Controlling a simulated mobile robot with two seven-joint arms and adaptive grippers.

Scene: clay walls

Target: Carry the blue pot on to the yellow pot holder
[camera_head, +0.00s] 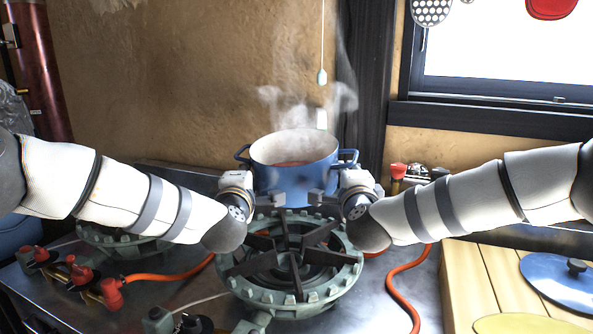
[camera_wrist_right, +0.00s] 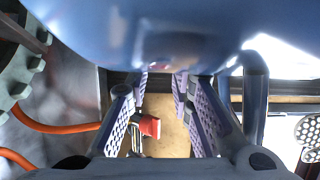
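The blue pot (camera_head: 291,178) is upright and steaming, in the middle of the head view. It appears to be above the back of the front burner (camera_head: 340,279), apart from it. My right gripper (camera_head: 352,190) is just below the right handle. In the right wrist view its fingers (camera_wrist_right: 163,115) stand apart with nothing between them. The pot (camera_wrist_right: 150,30) and handle (camera_wrist_right: 255,95) are beside them. The yellow pot holder (camera_head: 520,324) lies at the lower right, partly cut off.
A blue lid (camera_head: 560,280) lies on the wooden board (camera_head: 466,280) beside the pot holder. Orange hoses (camera_head: 395,285) cross the metal counter. Red valves (camera_head: 82,275) stand at the left near a second burner (camera_head: 110,240). The wall is behind the pot.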

